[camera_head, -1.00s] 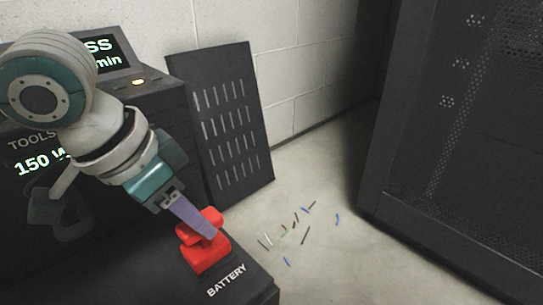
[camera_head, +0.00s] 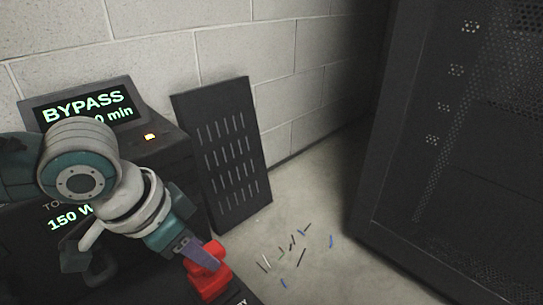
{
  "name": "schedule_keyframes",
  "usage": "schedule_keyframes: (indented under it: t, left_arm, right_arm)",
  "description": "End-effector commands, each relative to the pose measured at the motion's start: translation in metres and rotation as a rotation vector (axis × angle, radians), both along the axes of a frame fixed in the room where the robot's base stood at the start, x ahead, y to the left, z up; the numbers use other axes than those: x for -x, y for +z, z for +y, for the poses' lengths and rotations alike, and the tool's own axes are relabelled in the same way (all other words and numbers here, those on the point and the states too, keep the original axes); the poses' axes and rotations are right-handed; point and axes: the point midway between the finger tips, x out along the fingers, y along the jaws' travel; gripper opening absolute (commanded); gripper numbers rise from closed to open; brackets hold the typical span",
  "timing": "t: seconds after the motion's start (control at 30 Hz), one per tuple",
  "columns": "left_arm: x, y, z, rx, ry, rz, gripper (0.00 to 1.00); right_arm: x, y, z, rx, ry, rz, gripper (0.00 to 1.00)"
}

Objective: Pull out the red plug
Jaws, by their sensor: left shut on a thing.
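The red plug (camera_head: 210,284) is at the bottom centre-left, on top of the dark unit, beside a partly cut-off white label. Its upper red part shows around the finger ends and its blocky lower part shows below them. My left gripper (camera_head: 203,259) reaches down from the left and is shut on the red plug's upper part, with a purple-grey finger across it. I cannot tell how the plug's lower part joins the unit. My right gripper is not in view.
A dark slotted panel (camera_head: 222,185) leans against the block wall. Wire scraps (camera_head: 301,257) lie on the floor. A black perforated cabinet (camera_head: 460,190) fills the right.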

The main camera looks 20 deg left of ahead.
Motion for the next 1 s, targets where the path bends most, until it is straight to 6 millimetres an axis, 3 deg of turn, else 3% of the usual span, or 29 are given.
schedule_keyframes:
  t: [0.2, 0.23, 0.5, 0.77, 1.0]
  left_arm:
    - [-0.005, 0.007, -0.004, 0.014, -0.002, -0.018, 0.0]
    - [-0.005, 0.007, -0.004, 0.014, -0.003, -0.019, 0.41]
    - [-0.004, 0.005, -0.003, 0.009, -0.002, -0.012, 0.7]
    - [-0.002, 0.005, -0.002, 0.008, -0.002, -0.01, 0.7]
    - [0.009, 0.04, 0.003, 0.006, -0.003, -0.009, 0.7]
  right_arm:
    - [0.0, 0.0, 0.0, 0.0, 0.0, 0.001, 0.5]
    - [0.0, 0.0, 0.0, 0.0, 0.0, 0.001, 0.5]
    - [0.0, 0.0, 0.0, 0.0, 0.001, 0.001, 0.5]
    - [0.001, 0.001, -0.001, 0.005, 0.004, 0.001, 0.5]
    - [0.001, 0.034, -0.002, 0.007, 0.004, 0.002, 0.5]
